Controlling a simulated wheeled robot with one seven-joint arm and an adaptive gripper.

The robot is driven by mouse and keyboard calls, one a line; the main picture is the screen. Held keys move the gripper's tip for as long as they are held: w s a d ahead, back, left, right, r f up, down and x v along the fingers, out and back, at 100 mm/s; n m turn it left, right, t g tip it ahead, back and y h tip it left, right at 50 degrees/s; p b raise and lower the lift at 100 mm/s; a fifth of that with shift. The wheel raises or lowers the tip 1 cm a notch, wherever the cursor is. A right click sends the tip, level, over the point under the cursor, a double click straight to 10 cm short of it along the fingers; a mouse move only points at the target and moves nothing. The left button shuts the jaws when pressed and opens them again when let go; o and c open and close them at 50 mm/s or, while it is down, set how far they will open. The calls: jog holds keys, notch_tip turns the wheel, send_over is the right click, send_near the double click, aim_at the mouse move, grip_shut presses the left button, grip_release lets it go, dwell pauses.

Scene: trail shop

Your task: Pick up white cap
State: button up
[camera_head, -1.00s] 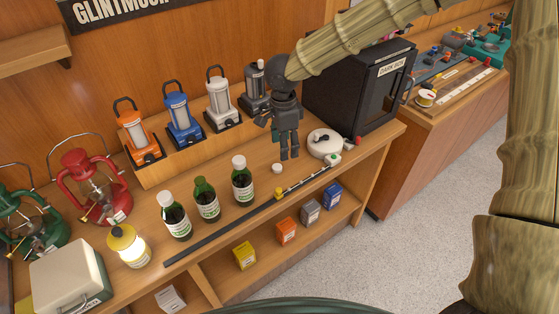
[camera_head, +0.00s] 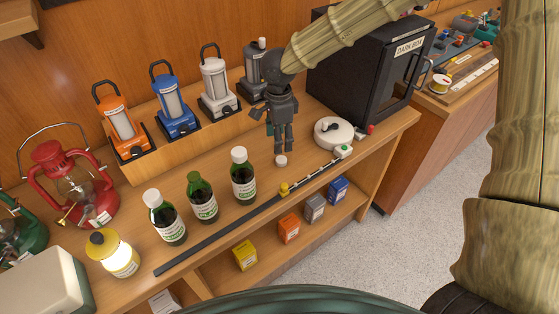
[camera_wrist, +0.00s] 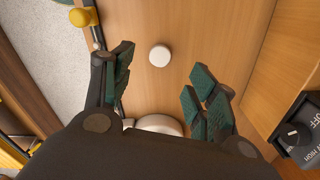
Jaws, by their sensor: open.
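The small white cap (camera_head: 281,161) lies on the wooden counter, to the right of the green bottles in the head view. In the wrist view the white cap (camera_wrist: 159,55) shows as a round disc between the lines of my two fingers, beyond their tips. My gripper (camera_head: 279,146) points down just above and behind the cap in the head view. In the wrist view my gripper (camera_wrist: 158,72) is open with wide-apart, teal-padded fingers and nothing between them. The cap looks apart from both fingers.
Three green bottles (camera_head: 204,198) stand left of the cap; the middle one has no white top. A dark rail (camera_head: 225,234) with a yellow slider (camera_head: 284,188) runs along the front edge. A white round device (camera_head: 333,132) and the dark box (camera_head: 364,75) stand to the right. Lanterns (camera_head: 175,105) line the back.

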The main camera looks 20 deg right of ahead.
jog(key=p, duration=0.1)
send_over(281, 159)
jog(key=shift+s+f, duration=0.15)
jog(key=shift+f, duration=1)
jog(key=shift+s+f, duration=0.1)
jog(key=shift+f, duration=1)
jog(key=shift+w+f+p, duration=0.15)
jog(key=shift+f+p, duration=0.75)
jog(key=shift+f, duration=1.25)
jog(key=shift+c, duration=0.5)
jog(key=c, duration=0.7)
